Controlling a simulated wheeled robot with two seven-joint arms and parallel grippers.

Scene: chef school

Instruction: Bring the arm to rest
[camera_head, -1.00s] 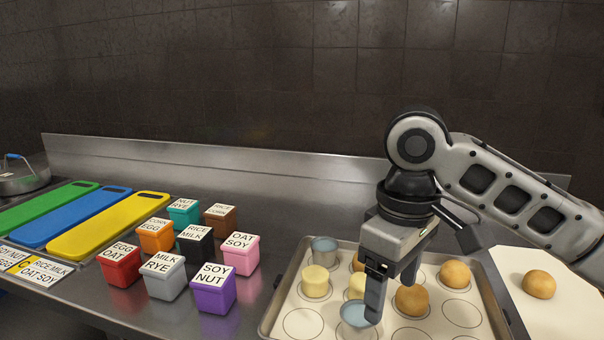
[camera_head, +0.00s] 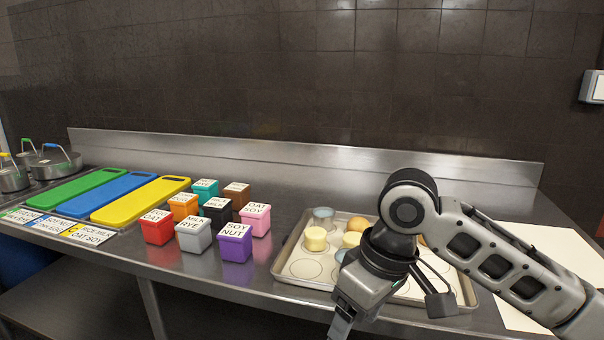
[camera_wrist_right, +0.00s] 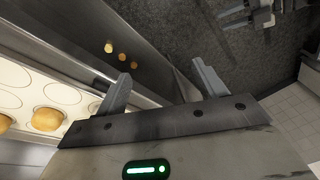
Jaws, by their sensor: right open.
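My right arm comes in from the right in the head view. Its gripper (camera_head: 341,328) hangs in front of the counter's front edge, near the bottom of the picture, beside the baking tray (camera_head: 287,272). In the right wrist view my right gripper (camera_wrist_right: 160,88) has its two fingers spread apart with nothing between them. Behind the fingers I see the counter's front face and the dark floor. My left gripper is in neither view.
Colored labelled boxes (camera_head: 235,243) and cutting boards (camera_head: 141,201) stand to the left. A white sheet (camera_head: 550,262) lies right of the tray. Below the counter is a shelf (camera_head: 90,305).

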